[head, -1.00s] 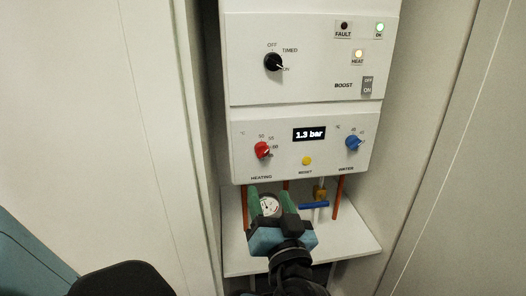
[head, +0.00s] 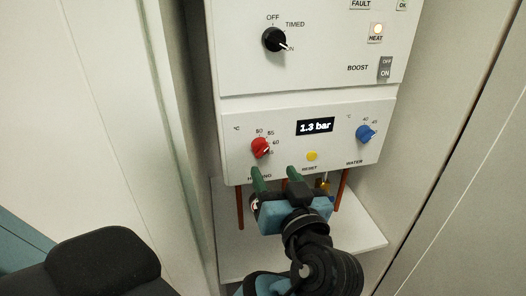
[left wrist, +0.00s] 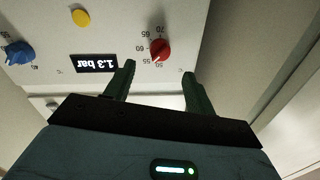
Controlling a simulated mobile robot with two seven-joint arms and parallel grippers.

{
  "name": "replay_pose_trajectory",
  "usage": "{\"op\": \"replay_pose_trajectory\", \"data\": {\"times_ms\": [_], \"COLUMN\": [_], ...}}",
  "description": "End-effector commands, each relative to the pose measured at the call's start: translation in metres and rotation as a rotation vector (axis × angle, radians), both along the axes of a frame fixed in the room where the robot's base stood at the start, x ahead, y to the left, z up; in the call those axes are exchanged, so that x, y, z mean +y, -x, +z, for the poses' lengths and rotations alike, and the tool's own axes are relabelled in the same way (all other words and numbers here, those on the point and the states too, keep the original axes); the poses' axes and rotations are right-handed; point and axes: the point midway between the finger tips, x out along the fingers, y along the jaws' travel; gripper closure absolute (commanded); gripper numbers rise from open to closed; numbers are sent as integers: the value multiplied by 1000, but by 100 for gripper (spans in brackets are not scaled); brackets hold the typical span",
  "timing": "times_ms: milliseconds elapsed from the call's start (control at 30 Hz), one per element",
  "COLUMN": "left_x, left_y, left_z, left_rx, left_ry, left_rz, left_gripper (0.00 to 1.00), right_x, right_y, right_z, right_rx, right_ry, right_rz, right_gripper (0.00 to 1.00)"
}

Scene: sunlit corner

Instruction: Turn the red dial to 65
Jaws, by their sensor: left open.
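The red dial (head: 260,148) is on the lower white panel, above the HEATING label, with a number scale beside it. In the left wrist view, the red dial (left wrist: 160,49) appears upside down, beyond and between the open fingertips (left wrist: 158,72). No contact with the dial shows. My right gripper is out of view.
A display reading 1.3 bar (head: 315,126), a yellow reset button (head: 312,156) and a blue dial (head: 366,134) are to the right. A black rotary switch (head: 274,40) is above. Pipes hang below the panel, over a white shelf (head: 355,236). Side walls flank the unit.

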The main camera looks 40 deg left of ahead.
Motion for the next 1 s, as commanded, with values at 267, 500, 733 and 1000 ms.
{"op": "replay_pose_trajectory", "data": {"times_ms": [267,500,733,1000], "left_x": [29,54,62,62], "left_y": [-20,-39,-45,-45], "left_z": [3,3,1,1], "left_rx": [-3,-2,-1,-1], "left_ry": [-6,-5,-2,-2], "left_rz": [3,2,0,0], "left_gripper": [45,45,45,53], "right_x": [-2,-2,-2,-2], "right_y": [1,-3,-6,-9], "right_z": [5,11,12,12], "right_rx": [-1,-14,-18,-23], "right_ry": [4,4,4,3], "right_rz": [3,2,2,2], "right_gripper": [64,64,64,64]}}
